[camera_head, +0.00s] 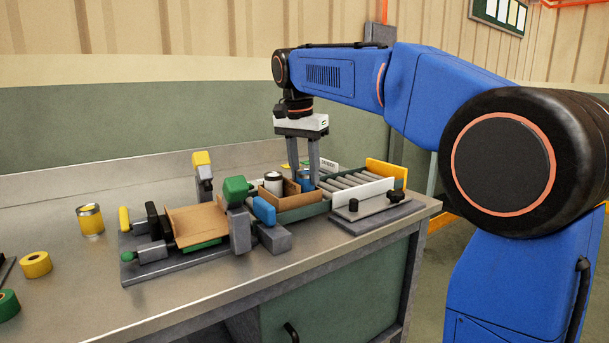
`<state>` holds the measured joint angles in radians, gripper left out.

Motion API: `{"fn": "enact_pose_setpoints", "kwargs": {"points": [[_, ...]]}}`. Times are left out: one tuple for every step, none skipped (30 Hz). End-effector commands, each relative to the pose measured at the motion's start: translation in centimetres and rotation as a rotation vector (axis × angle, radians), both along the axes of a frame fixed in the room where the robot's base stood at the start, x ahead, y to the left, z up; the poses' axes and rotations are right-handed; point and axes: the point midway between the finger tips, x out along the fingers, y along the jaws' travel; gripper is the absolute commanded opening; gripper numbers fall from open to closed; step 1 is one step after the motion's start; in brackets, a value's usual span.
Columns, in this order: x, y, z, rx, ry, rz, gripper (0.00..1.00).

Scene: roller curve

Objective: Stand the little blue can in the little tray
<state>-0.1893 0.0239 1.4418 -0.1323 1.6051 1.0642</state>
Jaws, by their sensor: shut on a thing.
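The little blue can (304,179) shows between the fingers of my gripper (303,175), which points straight down and is shut on it. One finger covers part of the can, and its base is hidden behind the rim of a small brown tray (291,200). I cannot tell whether the can touches the tray floor or stands behind the tray. A white can with a dark top (273,182) stands in the tray, to the left of the blue can. The tray sits at the near end of the roller track.
The roller track (345,183) runs right to a yellow end stop (386,173), with a white guide plate (362,191) in front.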

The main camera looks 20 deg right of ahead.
Motion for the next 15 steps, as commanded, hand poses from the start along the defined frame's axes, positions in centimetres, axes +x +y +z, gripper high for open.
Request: {"fn": "enact_pose_setpoints", "kwargs": {"points": [[-0.03, -0.01, -0.4, 0.0, -0.001, 0.0, 0.07], [-0.03, -0.01, -0.57, 0.0, -0.001, 0.0, 0.07], [-0.04, 0.0, -0.74, 0.001, -0.001, 0.0, 0.07], [-0.04, 0.0, -0.81, 0.001, -0.001, 0.0, 0.07], [-0.03, -0.01, -0.83, 0.001, -0.001, 0.0, 0.07], [-0.03, 0.0, -0.83, 0.0, -0.001, 0.0, 0.07], [-0.02, -0.01, -0.82, 0.0, -0.001, 0.0, 0.07], [-0.01, 0.0, -0.81, 0.0, -0.001, 0.0, 0.07], [-0.01, 0.0, -0.81, 0.0, -0.001, 0.0, 0.07], [-0.01, 0.0, -0.81, 0.0, -0.001, 0.0, 0.07], [-0.01, 0.0, -0.82, 0.0, -0.001, 0.0, 0.07], [-0.02, 0.0, -0.87, 0.001, -0.001, 0.0, 0.07], [-0.01, 0.0, -0.94, 0.001, -0.001, 0.0, 0.07], [-0.03, 0.0, -1.02, 0.001, -0.001, 0.0, 0.07], [-0.02, 0.0, -1.05, 0.001, -0.001, 0.0, 0.42]]}}
